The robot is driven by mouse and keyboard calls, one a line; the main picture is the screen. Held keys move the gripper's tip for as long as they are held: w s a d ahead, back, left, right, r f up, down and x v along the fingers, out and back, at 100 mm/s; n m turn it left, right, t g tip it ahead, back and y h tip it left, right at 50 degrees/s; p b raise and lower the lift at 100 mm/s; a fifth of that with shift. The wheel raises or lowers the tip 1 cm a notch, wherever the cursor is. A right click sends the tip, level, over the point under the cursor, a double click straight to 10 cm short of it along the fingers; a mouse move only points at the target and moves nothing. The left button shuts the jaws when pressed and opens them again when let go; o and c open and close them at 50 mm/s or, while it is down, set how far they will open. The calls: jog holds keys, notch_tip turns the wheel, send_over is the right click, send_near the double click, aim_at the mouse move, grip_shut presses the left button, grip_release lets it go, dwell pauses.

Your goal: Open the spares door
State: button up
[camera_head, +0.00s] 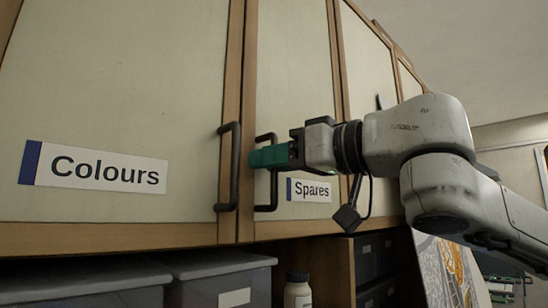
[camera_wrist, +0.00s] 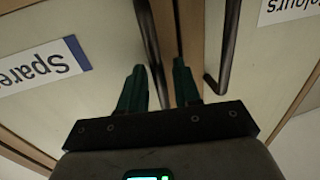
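The spares door (camera_head: 290,75) is a pale panel in a wooden frame and looks shut. Its white label (camera_head: 311,190) reads "Spares". The dark spares handle (camera_head: 273,192) is a vertical bar on the door's left side. My gripper (camera_head: 268,157) has green fingers that reach the handle's upper part and partly cover it. In the wrist view, the two fingers of my gripper (camera_wrist: 158,66) are spread, with the spares handle (camera_wrist: 153,45) running between them. The handle lies nearer the left finger; a gap shows towards the right one. Contact cannot be told.
The colours door (camera_head: 120,80) with its own dark handle (camera_head: 231,165) is close on the left. Below the cupboard are grey bins (camera_head: 222,280) and a white bottle (camera_head: 298,294). More cupboard doors (camera_head: 368,65) continue to the right, behind my arm.

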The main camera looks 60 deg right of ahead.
jog(key=shift+c, duration=0.2)
grip_shut()
dwell(0.4)
